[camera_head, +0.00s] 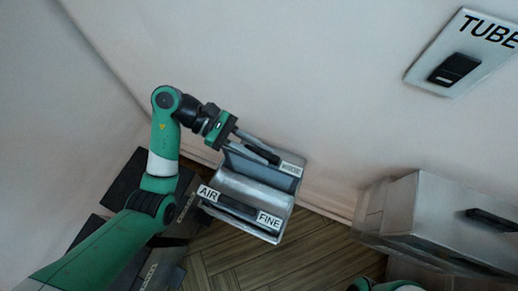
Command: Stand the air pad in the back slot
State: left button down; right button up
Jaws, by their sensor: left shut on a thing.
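A metal holder (283,211) stands low near the wall, with a front slot and a back slot. Its front edge has AIR and FINE labels, and a small label at the back right is too small to read surely. A dark grey flat panel (262,171), which looks like the air pad, stands along the back slot. My left gripper (262,153) is shut at its top edge, above the back slot. The fingers hide part of the edge, and I cannot tell how deep the panel sits.
Dark flat pieces (125,180) with faint lettering lie at the left beside my arm. A grey cabinet (420,215) with a black handle stands at the right. A TUBE switch plate (455,50) is on the wall. Wooden floor (320,255) is clear between holder and cabinet.

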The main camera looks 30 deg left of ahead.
pick_arm(q)
jog(key=shift+f+b, duration=0.45)
jog(key=shift+f, duration=0.1)
jog(key=c, duration=0.7)
grip_release()
